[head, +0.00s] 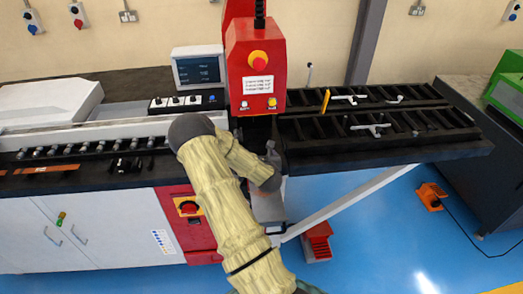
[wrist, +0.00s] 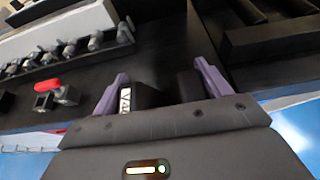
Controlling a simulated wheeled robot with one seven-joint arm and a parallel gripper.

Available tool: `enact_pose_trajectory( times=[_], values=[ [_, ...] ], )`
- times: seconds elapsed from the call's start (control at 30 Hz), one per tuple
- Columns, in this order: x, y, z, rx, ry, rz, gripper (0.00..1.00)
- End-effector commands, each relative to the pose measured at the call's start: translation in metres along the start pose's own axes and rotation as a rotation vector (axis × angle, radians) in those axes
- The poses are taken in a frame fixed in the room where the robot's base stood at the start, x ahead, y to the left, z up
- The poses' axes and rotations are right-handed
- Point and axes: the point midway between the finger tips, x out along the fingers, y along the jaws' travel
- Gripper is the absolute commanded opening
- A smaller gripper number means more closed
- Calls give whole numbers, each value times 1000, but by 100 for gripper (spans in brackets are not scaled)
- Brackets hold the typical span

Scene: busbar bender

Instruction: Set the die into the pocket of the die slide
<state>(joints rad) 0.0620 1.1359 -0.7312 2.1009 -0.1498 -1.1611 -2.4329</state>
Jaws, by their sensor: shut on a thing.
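My gripper (wrist: 160,82) has two purple fingers and is shut on a dark block, the die (wrist: 148,96), in the wrist view. The die has a gap in its middle and a white label with dark letters on its left part. It is held in front of dark machine surfaces. In the head view my gripper (head: 271,155) is just below the red press head, partly behind my own arm, and the die cannot be made out there. I cannot pick out the die slide or its pocket in either view. Whether the die touches anything below it is hidden.
The red press head (head: 257,75) stands above my gripper. A dark slotted table (head: 390,145) extends to the right. A monitor (head: 198,68) stands behind.

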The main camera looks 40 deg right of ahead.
Motion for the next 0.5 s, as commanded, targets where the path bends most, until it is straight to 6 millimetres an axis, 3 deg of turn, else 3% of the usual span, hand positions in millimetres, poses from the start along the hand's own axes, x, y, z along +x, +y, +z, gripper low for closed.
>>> enact_pose_trajectory(
  times=[0.5],
  values=[
    [5,1,-9,0,-6,1,16]
  ],
)
